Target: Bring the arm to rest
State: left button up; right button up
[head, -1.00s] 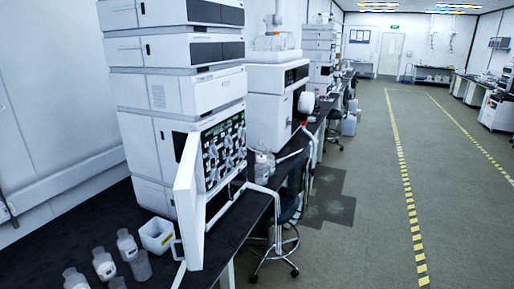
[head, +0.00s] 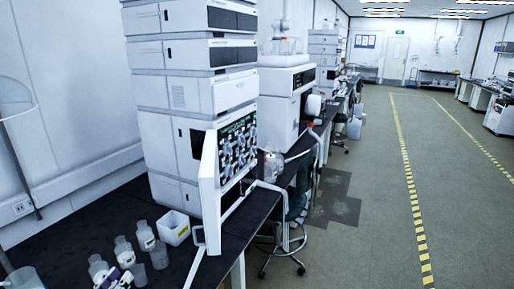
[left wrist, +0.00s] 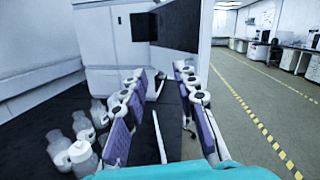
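My left gripper (head: 116,279) shows only in part at the bottom edge of the head view, near the bottles. In the left wrist view its two purple-padded fingers (left wrist: 162,74) stand apart, with nothing between them but the dark bench top and the instrument beyond. It appears to be above the bench, in front of the chromatography stack (head: 178,95). My right gripper is in neither view.
Several capped bottles (head: 145,236) stand on the black bench (head: 62,236), beside a white tub (head: 174,229). They also show left of the fingers in the wrist view (left wrist: 82,125). A stool (head: 284,238) stands by the bench. The aisle floor (head: 375,200) on the right is clear.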

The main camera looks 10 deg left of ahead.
pick_arm(q)
jog(key=w+a+r+n+y, duration=0.25)
jog(key=r+n+y, duration=0.2)
jog(key=n, duration=0.55)
jog(key=w+a+r+n+y, duration=0.1)
jog(key=w+r+n+y, duration=0.25)
jog(key=n+y, duration=0.4)
jog(key=d+f+n+g+h, duration=0.5)
jog(key=d+f+n+g, duration=0.3)
jog(key=d+f+n, duration=0.65)
jog(key=s+d+f+n+g+h, duration=0.3)
jog(key=s+d+f, duration=0.3)
jog(key=d, duration=0.3)
jog(key=shift+s+f+n+g+h, duration=0.3)
jog(key=shift+f+g+h, duration=0.3)
jog(key=shift+f+g, duration=0.25)
